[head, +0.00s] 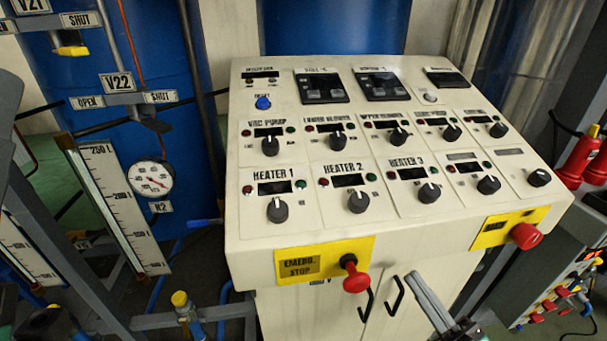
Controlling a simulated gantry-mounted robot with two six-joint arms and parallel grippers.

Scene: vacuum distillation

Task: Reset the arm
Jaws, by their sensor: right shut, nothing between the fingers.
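My right gripper (418,281) shows at the bottom, right of centre, in the head view. Its grey fingers point up and to the left, in front of the lower cabinet doors. The fingers are shut with nothing between them. The gripper is below the front edge of the cream control console (300,228). It appears close to a black door handle (394,297), but I cannot tell whether they touch. My left gripper is not in view.
Red emergency-stop buttons (355,281) and (526,236) stick out from the console front. A grey box with red plugs (550,290) stands at right. Gauge boards (125,215), a round dial (152,180) and pipework crowd the left. Blue tanks (330,28) stand behind.

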